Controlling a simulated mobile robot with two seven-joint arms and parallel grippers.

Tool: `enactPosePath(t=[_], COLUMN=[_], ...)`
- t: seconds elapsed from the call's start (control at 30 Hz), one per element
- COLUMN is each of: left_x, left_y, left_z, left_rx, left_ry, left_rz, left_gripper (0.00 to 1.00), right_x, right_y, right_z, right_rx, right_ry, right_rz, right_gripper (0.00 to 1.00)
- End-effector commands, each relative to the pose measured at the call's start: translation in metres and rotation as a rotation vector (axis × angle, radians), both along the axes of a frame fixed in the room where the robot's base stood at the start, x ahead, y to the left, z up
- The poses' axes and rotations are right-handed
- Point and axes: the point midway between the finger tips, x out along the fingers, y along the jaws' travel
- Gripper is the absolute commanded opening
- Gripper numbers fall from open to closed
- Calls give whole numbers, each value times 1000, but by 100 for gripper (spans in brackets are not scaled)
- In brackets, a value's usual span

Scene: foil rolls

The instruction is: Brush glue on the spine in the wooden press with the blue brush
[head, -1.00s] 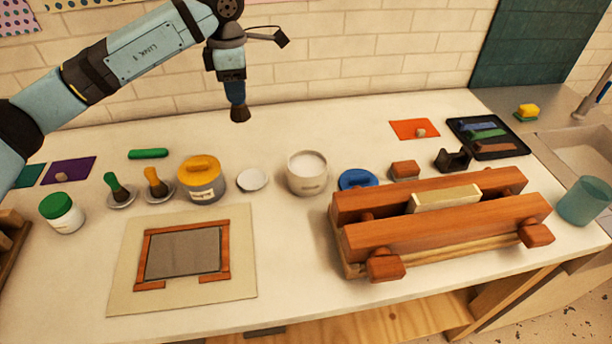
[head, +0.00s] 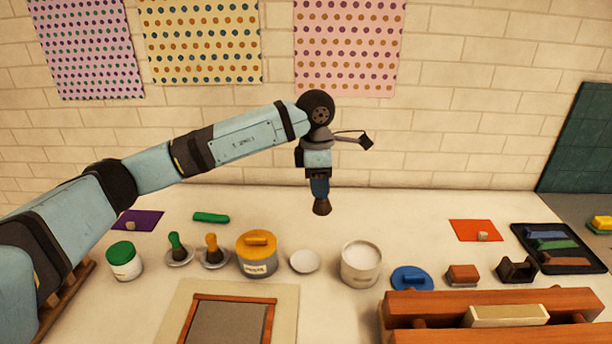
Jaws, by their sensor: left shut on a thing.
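My left gripper (head: 317,174) is shut on the blue brush (head: 320,188) and holds it above the table, dark bristles (head: 321,207) down. The brush hangs left of and behind the open cream pot (head: 361,279), apart from it. The pot has white contents (head: 361,253), which look like glue. The wooden press (head: 420,305) is at the bottom right, partly cut off by the frame edge. A cream block with its spine (head: 506,314) up sits between its beams. Any glue on the bristles cannot be made out. My right gripper is out of view.
A blue lid (head: 411,278), a brown block (head: 462,276) and a black holder (head: 516,270) stand behind the press. A white dish (head: 304,261) and a yellow-lidded jar (head: 257,262) are left of the pot. The table behind the pot is clear.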

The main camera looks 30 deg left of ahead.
Motion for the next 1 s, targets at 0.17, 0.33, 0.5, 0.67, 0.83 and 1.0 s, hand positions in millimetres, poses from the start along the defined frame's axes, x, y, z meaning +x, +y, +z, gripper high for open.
enactPosePath(t=[0.17,0.33,0.5,0.67,0.83,1.0], left_x=[14,20,22,21,21,21], left_y=[-51,-81,-87,-87,-87,-87], left_z=[-20,-42,-53,-65,-83,-99], left_rx=[-147,-235,-254,-253,-253,-253], left_ry=[18,21,19,20,20,20], left_rz=[-1,9,12,12,12,11], left_gripper=[6,6,6,6,6,6], right_x=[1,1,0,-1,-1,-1], right_y=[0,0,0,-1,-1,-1], right_z=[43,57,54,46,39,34], right_rx=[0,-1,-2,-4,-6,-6], right_ry=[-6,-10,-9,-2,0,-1], right_rz=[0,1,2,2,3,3], right_gripper=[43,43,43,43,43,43])
